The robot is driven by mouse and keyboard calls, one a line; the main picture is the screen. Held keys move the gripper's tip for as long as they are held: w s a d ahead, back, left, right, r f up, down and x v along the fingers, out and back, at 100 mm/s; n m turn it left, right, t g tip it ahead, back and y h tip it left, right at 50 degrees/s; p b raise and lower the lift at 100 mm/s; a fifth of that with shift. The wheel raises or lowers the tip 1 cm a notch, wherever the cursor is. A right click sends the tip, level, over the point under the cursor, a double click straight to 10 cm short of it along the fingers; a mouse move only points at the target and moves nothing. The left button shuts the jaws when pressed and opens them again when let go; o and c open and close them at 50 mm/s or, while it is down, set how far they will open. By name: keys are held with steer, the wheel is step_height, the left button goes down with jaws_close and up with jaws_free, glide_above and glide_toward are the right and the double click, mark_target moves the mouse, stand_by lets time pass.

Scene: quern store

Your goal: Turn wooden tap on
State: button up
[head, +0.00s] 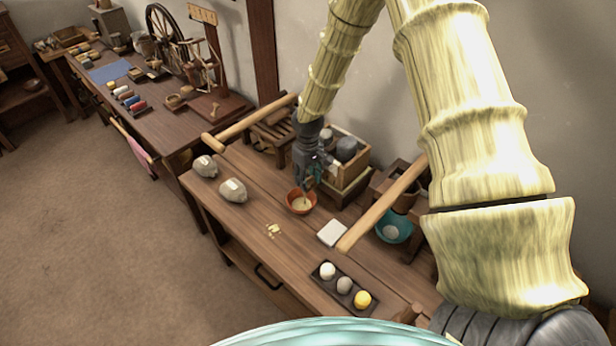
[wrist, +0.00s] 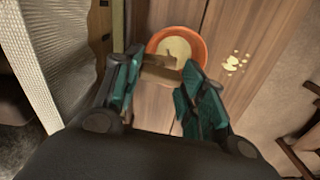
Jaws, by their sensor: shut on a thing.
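My gripper (head: 314,176) is at the front of a wooden box unit on the workbench. The wrist view shows its two teal fingers (wrist: 156,78) closed on a brown wooden piece, which I take to be the wooden tap (wrist: 160,69). In the head view the tap is hidden behind my gripper. An orange bowl (head: 291,205) with pale contents stands on the bench just below and in front of the gripper. The bowl also shows beyond the fingertips in the wrist view (wrist: 203,49). I cannot tell how far the tap is turned.
The wooden box (head: 362,160) holds grey rounded things. Two grey stones (head: 233,191), yellow crumbs (head: 273,230), a white block (head: 332,232) and a dark tray (head: 326,284) with three balls lie on the bench. Long wooden poles (head: 385,203) stick out on both sides. A teal bowl (head: 393,229) is at right.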

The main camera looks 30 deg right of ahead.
mark_target(309, 179)
steer(key=shift+n, duration=0.8)
steer(key=o, duration=1)
steer(key=shift+d, duration=0.1)
step_height(309, 179, up, 12)
stand_by(0.5)
